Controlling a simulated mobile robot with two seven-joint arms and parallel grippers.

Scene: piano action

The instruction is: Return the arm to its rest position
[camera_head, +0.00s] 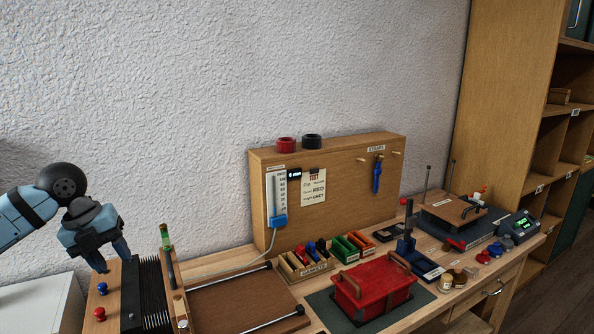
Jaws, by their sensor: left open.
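My left gripper (112,264) hangs at the left of the head view. Its arm comes in from the left edge with a blue link and a black round joint. The jaws point down, are open, and show nothing between them. They are over or near a wooden block with a blue knob (102,288) and a red knob (99,313). I cannot tell whether the fingertips touch it. My right gripper is out of view.
The bench holds a red box (372,287) with handles on a dark mat, hammer trays (305,262), and a wooden panel (335,204) standing at the back. A black bellows (156,292) and upright lever (168,255) stand right of my left gripper. A shelf (505,110) stands right.

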